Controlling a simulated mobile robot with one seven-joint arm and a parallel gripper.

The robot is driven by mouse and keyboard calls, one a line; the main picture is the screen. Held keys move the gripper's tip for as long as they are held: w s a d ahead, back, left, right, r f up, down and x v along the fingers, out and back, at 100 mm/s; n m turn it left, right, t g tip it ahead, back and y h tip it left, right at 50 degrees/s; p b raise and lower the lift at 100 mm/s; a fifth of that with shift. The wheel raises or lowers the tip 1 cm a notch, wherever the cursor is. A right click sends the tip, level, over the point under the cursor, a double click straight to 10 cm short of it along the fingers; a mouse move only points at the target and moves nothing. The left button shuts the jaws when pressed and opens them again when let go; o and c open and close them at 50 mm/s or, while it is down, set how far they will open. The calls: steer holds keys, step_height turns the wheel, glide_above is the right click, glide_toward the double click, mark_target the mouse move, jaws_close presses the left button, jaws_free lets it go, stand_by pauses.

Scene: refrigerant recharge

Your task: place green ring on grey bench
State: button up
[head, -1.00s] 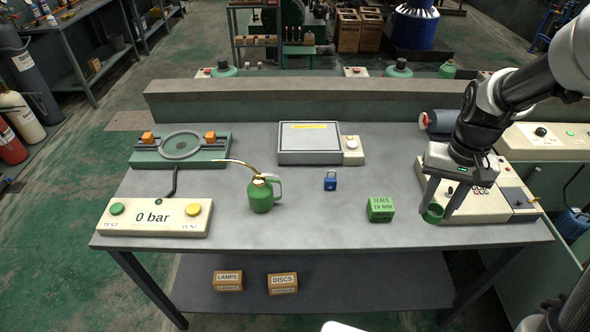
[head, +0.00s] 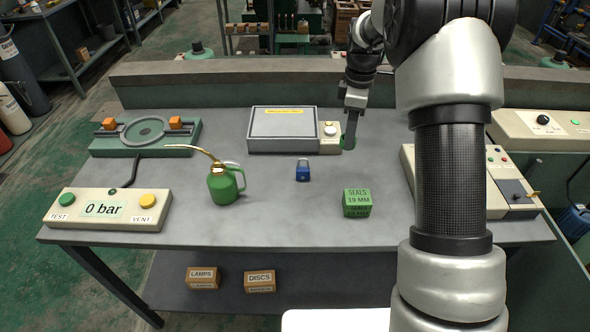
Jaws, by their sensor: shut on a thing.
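My gripper (head: 350,138) is seen edge-on at the back of the grey bench (head: 280,220), just right of the grey box with the yellow label. It is shut on the green ring (head: 347,143), which shows only as a small green patch at the fingertips. The fingers hide most of the ring. I cannot tell whether the ring touches the bench top or hangs just above it.
Near the gripper stand the grey box (head: 283,130), a blue padlock (head: 303,170) and a green seals box (head: 357,203). A green oil can (head: 223,184) stands farther left. Bare bench lies between the padlock and the seals box. My arm covers much of the right side.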

steer(key=w+f+n, duration=0.1)
steer(key=w+n, duration=0.1)
steer(key=b, duration=0.1)
glide_toward(342, 170)
steer(key=shift+n, duration=0.4)
steer(key=shift+a+f, duration=0.1)
steer(key=shift+f, duration=2.6)
steer(key=o, duration=1)
